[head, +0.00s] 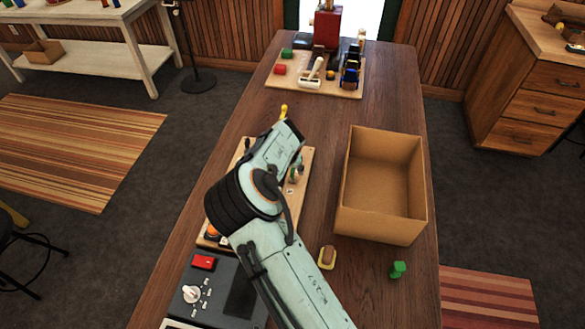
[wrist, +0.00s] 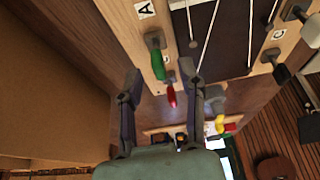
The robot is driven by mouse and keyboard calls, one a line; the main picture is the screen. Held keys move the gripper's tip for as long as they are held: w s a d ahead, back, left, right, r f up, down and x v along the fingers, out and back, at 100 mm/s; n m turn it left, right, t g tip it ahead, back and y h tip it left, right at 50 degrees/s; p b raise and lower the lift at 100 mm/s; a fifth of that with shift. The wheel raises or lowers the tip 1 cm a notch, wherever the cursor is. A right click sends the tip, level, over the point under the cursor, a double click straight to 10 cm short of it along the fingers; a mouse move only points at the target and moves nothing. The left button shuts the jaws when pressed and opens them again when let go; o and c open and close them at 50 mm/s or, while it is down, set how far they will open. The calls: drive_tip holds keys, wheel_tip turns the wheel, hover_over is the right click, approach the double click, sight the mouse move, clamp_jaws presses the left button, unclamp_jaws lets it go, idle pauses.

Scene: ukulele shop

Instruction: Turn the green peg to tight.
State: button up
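In the wrist view the green peg (wrist: 158,65) sticks out from a grey mount at the edge of a wooden board (wrist: 120,22), near a label "A". My gripper (wrist: 160,70) is open, with one finger on each side of the green peg's end; I see no clear contact. A red peg (wrist: 171,96) is just beyond the green one, also between the finger lines. In the head view my arm covers much of the board (head: 303,165), and a bit of green (head: 292,172) shows beside my wrist. No tight mark is readable.
A yellow peg (wrist: 220,123) and a black peg (wrist: 282,73) sit along the board. An open cardboard box (head: 345,200) stands right of the board. A grey device (head: 190,310) with a red button lies at the front left. A tool board (head: 345,93) is farther back.

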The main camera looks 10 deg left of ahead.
drive_tip(key=shift+w+f, duration=0.25)
drive_tip(key=shift+f, duration=0.35)
clamp_jaws()
drive_tip(key=shift+n, duration=0.3)
drive_tip(key=n+y, duration=0.1)
drive_tip(key=n, duration=0.2)
drive_tip(key=n+y, duration=0.1)
drive_tip(key=n, duration=0.2)
drive_tip(key=shift+w+d+r+g+y, duration=0.1)
drive_tip(key=shift+d+g+y, duration=0.05)
drive_tip(key=shift+g+y, duration=0.2)
drive_tip(key=n+g+y, duration=0.1)
drive_tip(key=n, duration=0.2)
drive_tip(key=shift+n, duration=0.4)
drive_tip(key=shift+n+g+y, duration=0.25)
drive_tip(key=shift+n+g, duration=0.3)
drive_tip(key=shift+n, duration=1.05)
unclamp_jaws()
